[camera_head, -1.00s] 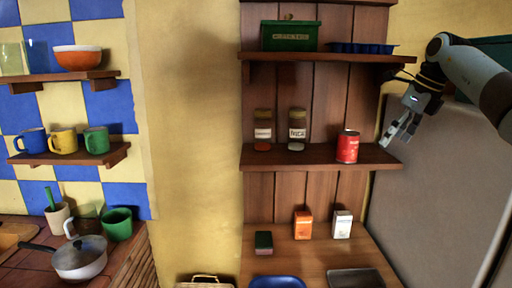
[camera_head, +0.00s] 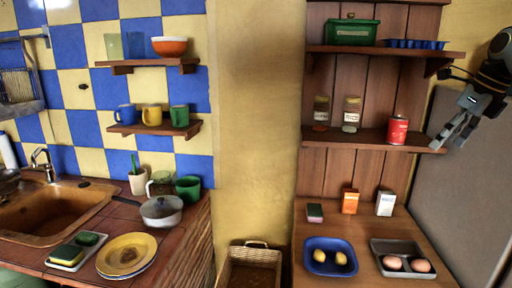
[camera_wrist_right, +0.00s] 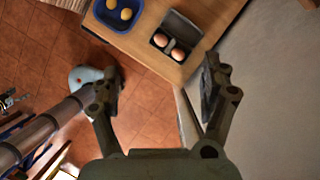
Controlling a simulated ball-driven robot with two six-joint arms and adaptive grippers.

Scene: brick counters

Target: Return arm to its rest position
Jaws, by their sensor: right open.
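My right gripper (camera_head: 458,130) is at the right edge of the head view, beside the right end of the middle wooden shelf (camera_head: 372,138). Its fingers point down and to the left, apart and empty. In the right wrist view the right gripper (camera_wrist_right: 160,85) shows its two fingers spread wide with nothing between them. Below them lie the floor and the corner of the wooden counter. My left gripper is not in the head view.
A red can (camera_head: 397,130) stands on the middle shelf near the right gripper. The counter (camera_head: 365,238) holds a blue bowl (camera_head: 330,270) with yellow items and a grey tray (camera_head: 403,276) with eggs. A grey panel (camera_head: 470,190) stands at the right. A sink (camera_head: 50,215) is at the left.

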